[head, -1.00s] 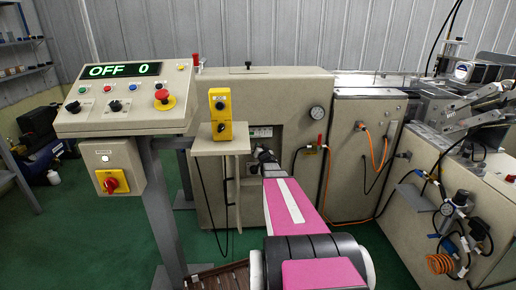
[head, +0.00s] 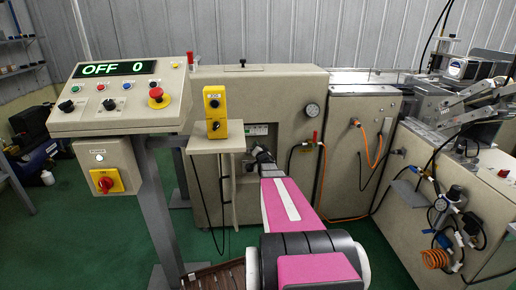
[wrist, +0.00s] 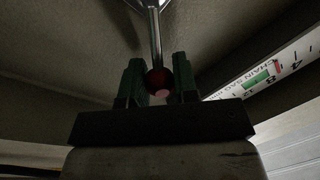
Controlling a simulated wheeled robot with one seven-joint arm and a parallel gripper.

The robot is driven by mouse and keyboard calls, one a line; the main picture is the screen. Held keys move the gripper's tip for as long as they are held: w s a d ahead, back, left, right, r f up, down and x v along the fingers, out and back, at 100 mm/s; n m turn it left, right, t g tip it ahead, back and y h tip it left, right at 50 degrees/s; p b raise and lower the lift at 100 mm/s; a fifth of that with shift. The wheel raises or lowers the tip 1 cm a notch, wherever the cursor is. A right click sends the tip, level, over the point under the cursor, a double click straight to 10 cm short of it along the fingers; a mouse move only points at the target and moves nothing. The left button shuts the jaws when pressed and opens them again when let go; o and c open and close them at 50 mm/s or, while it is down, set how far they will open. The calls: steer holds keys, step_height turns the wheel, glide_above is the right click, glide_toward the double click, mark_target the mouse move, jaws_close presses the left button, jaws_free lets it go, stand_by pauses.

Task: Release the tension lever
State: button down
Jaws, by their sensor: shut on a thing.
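In the wrist view the tension lever is a metal rod (wrist: 155,38) with a round red knob (wrist: 158,80) at its near end. My gripper (wrist: 159,88) has two dark green fingers, one on each side of the knob, and is shut on it. In the head view my pink arm reaches forward to the beige machine front, and my gripper (head: 262,154) is small and dark there. The lever cannot be made out in the head view. A white scale (wrist: 270,75) marked "CHAIN SAG", with a green and a red band, runs at the right of the wrist view.
A control panel (head: 120,97) reading "OFF 0" stands at the left on a grey post. A small shelf (head: 216,145) with a yellow button box (head: 215,110) stands close left of my arm. Cables and hoses hang at the right. Green floor (head: 90,240) is open at lower left.

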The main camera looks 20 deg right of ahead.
steer(key=c, duration=0.9)
jaws_free()
steer(key=shift+s, duration=0.1)
steer(key=s, duration=0.3)
steer(key=s+a, duration=0.1)
steer(key=s, duration=0.3)
steer(key=s+f, duration=0.1)
steer(key=s, duration=0.2)
steer(key=shift+s+a, duration=0.25)
steer(key=shift+a, duration=0.05)
